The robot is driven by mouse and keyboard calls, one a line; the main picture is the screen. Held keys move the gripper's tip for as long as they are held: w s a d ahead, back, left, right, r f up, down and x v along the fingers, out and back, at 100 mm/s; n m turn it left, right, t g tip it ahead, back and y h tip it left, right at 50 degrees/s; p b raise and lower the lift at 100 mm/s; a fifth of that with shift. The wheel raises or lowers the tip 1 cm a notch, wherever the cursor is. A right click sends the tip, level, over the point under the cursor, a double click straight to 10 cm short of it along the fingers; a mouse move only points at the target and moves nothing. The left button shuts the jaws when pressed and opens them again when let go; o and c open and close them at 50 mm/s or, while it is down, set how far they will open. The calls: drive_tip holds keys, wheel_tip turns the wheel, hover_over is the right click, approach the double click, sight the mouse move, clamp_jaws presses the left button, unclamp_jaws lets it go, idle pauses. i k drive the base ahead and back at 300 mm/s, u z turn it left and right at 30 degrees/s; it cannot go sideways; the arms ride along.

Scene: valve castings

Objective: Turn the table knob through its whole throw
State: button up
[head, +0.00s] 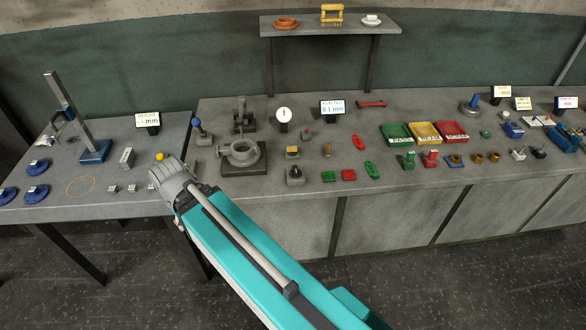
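A small grey block with a dark round top (295,173) stands near the front edge of the long bench; it looks like a knob, but its marking is too small to read. I cannot tell for sure which one is the table knob. My teal arm reaches up from the bottom to a grey joint over the gap between the tables. My gripper's fingers do not show.
A grey ring-shaped casting (241,153) sits left of the dark-topped block. Green, yellow (425,133) and red trays stand right of centre. A height stand (80,130) and blue discs (37,168) are on the left table. Small parts crowd the bench front; a shelf (330,28) hangs above.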

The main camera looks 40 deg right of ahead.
sight(295, 173)
drive_tip(key=z, duration=0.05)
drive_tip(key=k, duration=1.15)
drive_tip(key=z, duration=1.2)
drive_tip(key=i, duration=1)
